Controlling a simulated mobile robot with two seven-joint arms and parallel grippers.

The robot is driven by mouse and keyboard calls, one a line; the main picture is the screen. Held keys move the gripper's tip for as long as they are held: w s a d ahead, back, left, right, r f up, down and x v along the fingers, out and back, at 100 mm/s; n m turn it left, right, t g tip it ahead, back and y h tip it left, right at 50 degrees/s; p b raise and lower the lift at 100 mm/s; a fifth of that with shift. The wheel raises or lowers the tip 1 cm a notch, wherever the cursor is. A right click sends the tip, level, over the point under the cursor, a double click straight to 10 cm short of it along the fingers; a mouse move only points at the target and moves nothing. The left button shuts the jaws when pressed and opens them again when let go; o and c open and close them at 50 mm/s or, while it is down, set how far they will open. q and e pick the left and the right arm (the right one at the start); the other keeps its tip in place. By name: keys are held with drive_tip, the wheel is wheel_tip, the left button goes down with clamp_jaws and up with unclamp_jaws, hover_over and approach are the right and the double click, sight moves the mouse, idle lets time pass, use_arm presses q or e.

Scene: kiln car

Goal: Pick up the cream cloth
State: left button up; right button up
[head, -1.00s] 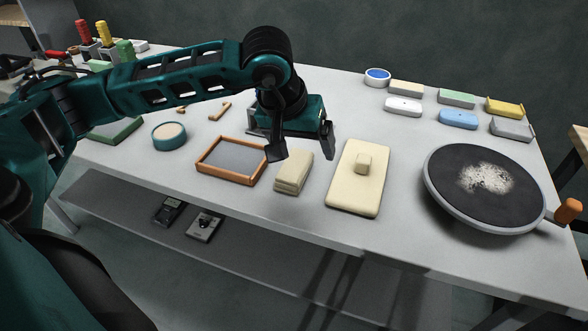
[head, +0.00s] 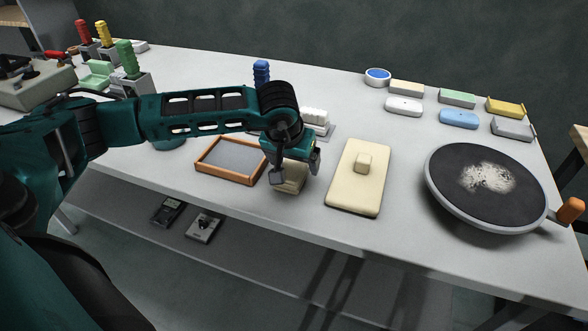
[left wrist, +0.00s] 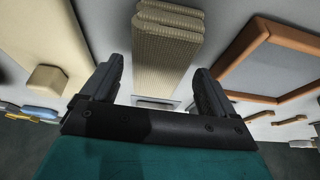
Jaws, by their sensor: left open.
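The cream cloth (head: 290,182) lies folded on the table near its front edge, between a wood-framed grey panel and a cream board. My left gripper (head: 296,172) is over the cloth and hides part of it in the head view. In the left wrist view the ribbed, folded cloth (left wrist: 167,50) lies between the two fingers of my left gripper (left wrist: 160,88). The jaws are open, with a gap on both sides of the cloth. I cannot tell how far the fingertips are above the table. My right gripper is not in view.
The framed panel (head: 229,180) lies close on the left and the cream board with a block handle (head: 357,190) on the right. A dark round wheel (head: 470,205) stands further right. Several coloured blocks, including a blue one (head: 459,119), lie at the back right.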

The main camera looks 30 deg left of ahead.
use_arm(q)
drive_tip(key=shift+w+f, duration=0.3)
drive_tip(key=shift+f, duration=0.35)
drive_tip(key=shift+f, duration=0.1)
drive_tip(key=c, duration=1.1)
